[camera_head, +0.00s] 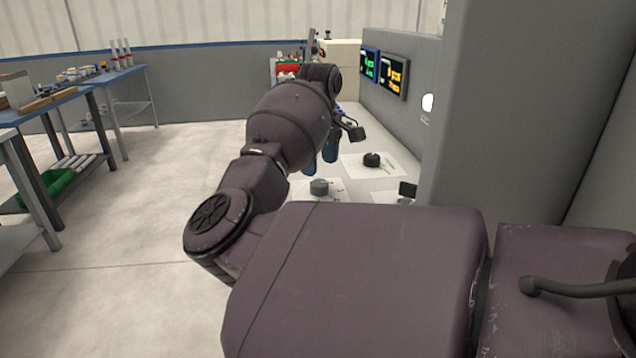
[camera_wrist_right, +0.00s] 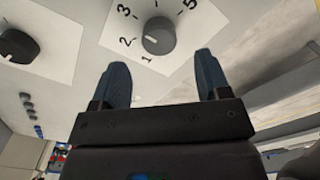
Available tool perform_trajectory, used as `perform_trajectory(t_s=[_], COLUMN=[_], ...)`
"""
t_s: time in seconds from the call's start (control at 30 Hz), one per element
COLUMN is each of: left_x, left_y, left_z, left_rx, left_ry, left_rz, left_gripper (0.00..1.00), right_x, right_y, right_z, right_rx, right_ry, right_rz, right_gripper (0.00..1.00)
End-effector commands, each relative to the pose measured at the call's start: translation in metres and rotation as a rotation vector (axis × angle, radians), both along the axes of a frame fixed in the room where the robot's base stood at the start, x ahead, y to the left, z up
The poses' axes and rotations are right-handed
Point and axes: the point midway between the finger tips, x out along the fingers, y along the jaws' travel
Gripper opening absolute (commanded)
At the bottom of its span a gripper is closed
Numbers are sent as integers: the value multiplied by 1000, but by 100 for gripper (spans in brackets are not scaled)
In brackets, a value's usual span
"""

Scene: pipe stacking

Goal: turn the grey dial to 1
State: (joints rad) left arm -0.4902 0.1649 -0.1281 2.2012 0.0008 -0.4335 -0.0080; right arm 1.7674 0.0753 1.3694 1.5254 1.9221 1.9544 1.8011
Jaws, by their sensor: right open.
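The grey dial (camera_head: 319,187) sits on a white plate on the panel. In the right wrist view the grey dial (camera_wrist_right: 163,34) is close, ringed by printed numbers on its white plate (camera_wrist_right: 110,28). Its white mark faces left, roughly toward the 2; the 1 is lower, nearer my fingers. My right gripper (camera_head: 320,160) has blue fingers and hangs over the panel. In the wrist view the right gripper (camera_wrist_right: 162,70) is open and empty, with the dial beyond and between its fingertips, apparently not touched. My left gripper is not in view.
A black dial (camera_head: 372,160) sits on another white plate; it also shows in the wrist view (camera_wrist_right: 17,45). Two displays, green (camera_head: 370,65) and yellow (camera_head: 394,75), hang on the grey wall behind. Workbenches (camera_head: 60,97) stand at the left, with open floor between.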

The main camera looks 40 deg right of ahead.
Motion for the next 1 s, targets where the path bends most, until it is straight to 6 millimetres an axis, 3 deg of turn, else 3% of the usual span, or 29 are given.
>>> perform_trajectory(t_s=[0.1,0.3,0.77,1.0], left_x=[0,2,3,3], left_y=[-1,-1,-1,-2], left_z=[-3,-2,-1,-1], left_rx=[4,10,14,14], left_ry=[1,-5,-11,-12], left_rz=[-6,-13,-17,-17], left_gripper=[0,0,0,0], right_x=[0,0,0,0], right_y=[0,0,0,0], right_z=[-25,-47,-54,-55], right_rx=[-1,-1,-1,-1], right_ry=[6,3,-2,-2], right_rz=[-1,0,0,0], right_gripper=[70,70,70,34])
